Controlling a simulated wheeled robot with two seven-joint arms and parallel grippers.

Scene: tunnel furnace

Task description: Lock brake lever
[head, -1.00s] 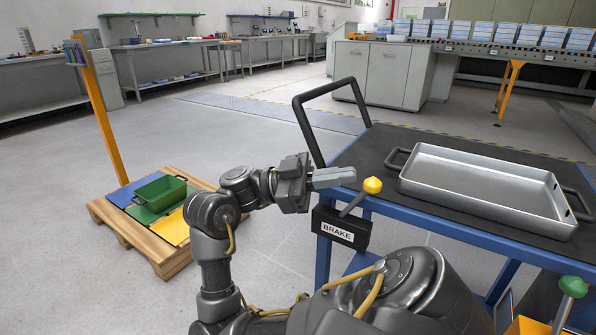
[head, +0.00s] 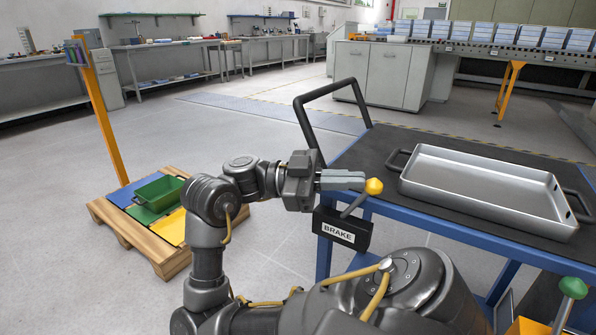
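The brake lever has a yellow knob (head: 374,187) on a short grey rod that tilts up and right from the black box with the BRAKE label (head: 338,233). The box is fixed at the front left corner of the blue cart (head: 430,218). Nothing shows between the fingers.
A metal tray (head: 480,203) sits on the cart's dark top, and a black push handle (head: 330,90) rises at its left end. A pallet (head: 150,245) with a green bin (head: 160,193) lies on the floor at left. A green-knobbed lever (head: 573,287) stands at lower right.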

